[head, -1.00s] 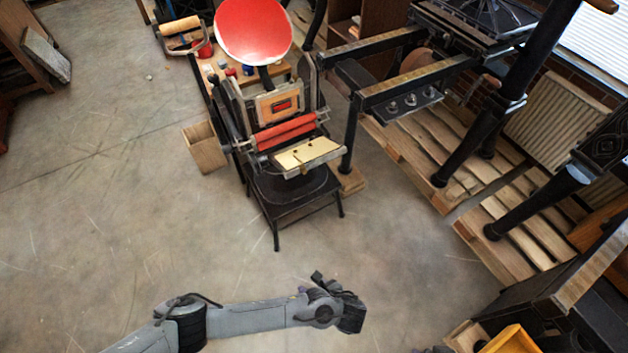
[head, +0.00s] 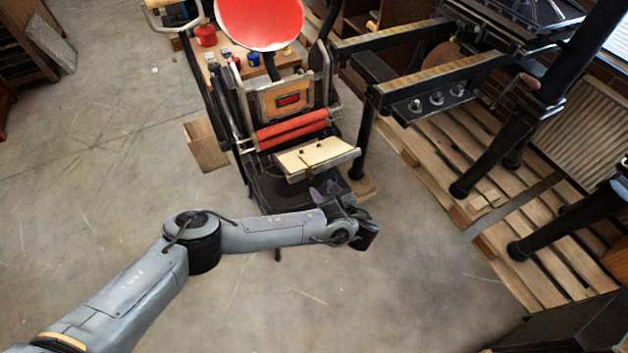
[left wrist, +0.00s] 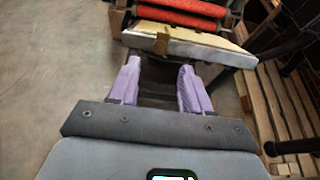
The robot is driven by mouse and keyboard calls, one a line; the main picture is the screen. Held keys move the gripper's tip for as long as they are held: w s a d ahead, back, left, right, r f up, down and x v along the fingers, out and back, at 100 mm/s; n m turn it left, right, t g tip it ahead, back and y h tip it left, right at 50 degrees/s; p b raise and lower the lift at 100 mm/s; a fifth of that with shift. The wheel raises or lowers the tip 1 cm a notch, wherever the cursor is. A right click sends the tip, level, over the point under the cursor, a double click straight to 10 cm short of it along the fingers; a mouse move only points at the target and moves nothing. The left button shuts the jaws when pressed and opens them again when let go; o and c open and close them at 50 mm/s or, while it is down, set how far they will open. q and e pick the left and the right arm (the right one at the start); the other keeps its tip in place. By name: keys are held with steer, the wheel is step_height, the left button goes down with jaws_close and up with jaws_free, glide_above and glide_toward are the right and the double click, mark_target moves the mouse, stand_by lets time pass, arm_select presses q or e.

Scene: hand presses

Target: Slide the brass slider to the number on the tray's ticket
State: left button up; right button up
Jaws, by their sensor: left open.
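The hand press has a pale board (head: 325,152) with a grey metal front edge, below two red rollers. A small brass slider (left wrist: 161,43) sits at the board's front edge, left of its middle in the left wrist view; it also shows in the head view (head: 310,170). My left gripper (head: 325,190) is open and empty, just in front of and below the board. In the left wrist view its two purple fingers (left wrist: 160,70) stand apart, with the slider beyond the gap between them. No ticket can be made out. My right gripper is not in view.
The press has a red disc (head: 260,22) on top and a black base (head: 285,192) beneath the board. A larger press with dark legs stands on wooden pallets (head: 440,150) at the right.

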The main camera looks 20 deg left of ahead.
mark_target(311, 176)
arm_select(q)
steer(key=b+x, duration=0.1)
steer(key=x, duration=0.6)
steer(key=shift+w, duration=0.1)
steer(key=shift+c, duration=0.3)
